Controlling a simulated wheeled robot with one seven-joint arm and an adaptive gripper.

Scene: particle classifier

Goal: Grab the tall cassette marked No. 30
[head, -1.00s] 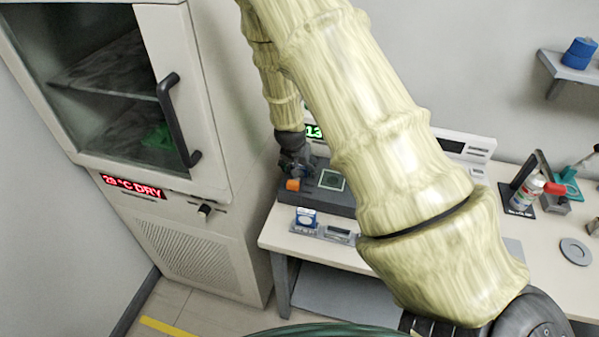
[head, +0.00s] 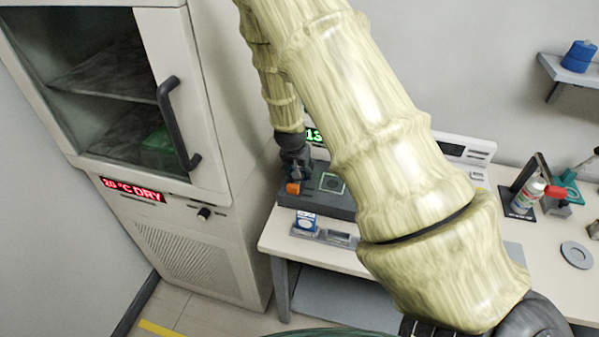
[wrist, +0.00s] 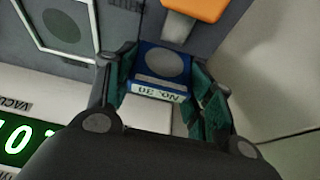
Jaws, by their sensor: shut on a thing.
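A blue cassette (wrist: 160,62) with a grey round window and a white label reading "No. 30", upside down in the picture, stands between my fingers in the wrist view. My gripper (wrist: 162,85) is shut on it, with a dark green pad against each side. In the head view my gripper (head: 295,172) is small and dark, over the left end of the grey bench device. The cassette in it cannot be made out there. Whether its lower end touches the device is hidden.
An orange block (wrist: 197,8) is close beside the cassette. The grey device (head: 340,207) has a square window. A smaller blue-and-white piece (head: 306,221) sits at the bench front. A cabinet (head: 215,150) stands close on the left. A spray can (head: 526,193) is at right.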

